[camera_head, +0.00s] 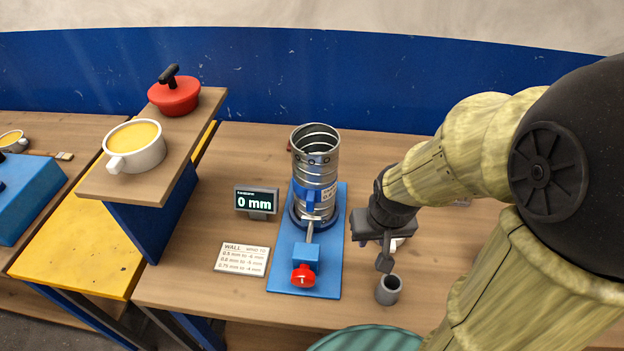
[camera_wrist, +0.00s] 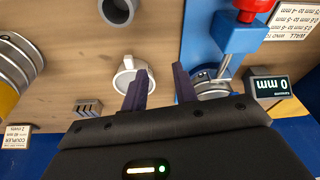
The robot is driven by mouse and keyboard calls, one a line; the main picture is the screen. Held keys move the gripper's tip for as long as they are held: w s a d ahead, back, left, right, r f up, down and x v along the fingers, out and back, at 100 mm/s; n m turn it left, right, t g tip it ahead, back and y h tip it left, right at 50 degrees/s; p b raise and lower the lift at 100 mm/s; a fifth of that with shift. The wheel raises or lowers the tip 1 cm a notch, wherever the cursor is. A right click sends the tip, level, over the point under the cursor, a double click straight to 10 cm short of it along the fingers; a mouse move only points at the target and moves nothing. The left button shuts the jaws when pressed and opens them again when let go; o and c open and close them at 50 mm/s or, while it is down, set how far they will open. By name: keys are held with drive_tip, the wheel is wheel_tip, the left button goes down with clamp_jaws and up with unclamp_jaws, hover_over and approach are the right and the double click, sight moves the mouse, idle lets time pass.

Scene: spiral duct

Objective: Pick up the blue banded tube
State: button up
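A shiny metal spiral duct (camera_head: 318,170) stands upright on a blue base plate (camera_head: 328,270). A blue band or clamp (camera_head: 312,198) shows on its lower part; I see no other tube with a blue band. My gripper (camera_head: 385,262) is pointing down over the bench, to the right of the base plate and apart from the duct. In the wrist view its two dark fingers (camera_wrist: 161,88) stand apart with nothing between them. The wrist view shows the blue fixture (camera_wrist: 222,45) beyond the right finger.
A grey cup (camera_head: 389,289) stands near the front edge, close to my gripper. A white mug (camera_wrist: 127,72) lies behind the left finger. A metal tube with a yellow part (camera_wrist: 14,65) is at the wrist view's left. A display (camera_head: 257,201) reads 0 mm beside a printed card (camera_head: 242,258).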

drive_tip(key=w+a+r+m+g+p, duration=0.1)
drive_tip(key=w+r+p, duration=0.3)
drive_tip(key=w+r, duration=0.5)
drive_tip(key=w+a+r+m+g+p, duration=0.1)
drive_tip(key=w+a+r+p, duration=0.3)
drive_tip(key=r, duration=1.2)
drive_tip(key=w+p, duration=0.1)
drive_tip(key=w, duration=0.3)
drive_tip(key=shift+w+g, duration=0.3)
drive_tip(key=shift+w, duration=0.1)
wheel_tip(320, 180, down, 12)
drive_tip(key=p, duration=0.2)
drive_tip(key=shift+p, duration=0.4)
drive_tip(key=shift+f, duration=0.2)
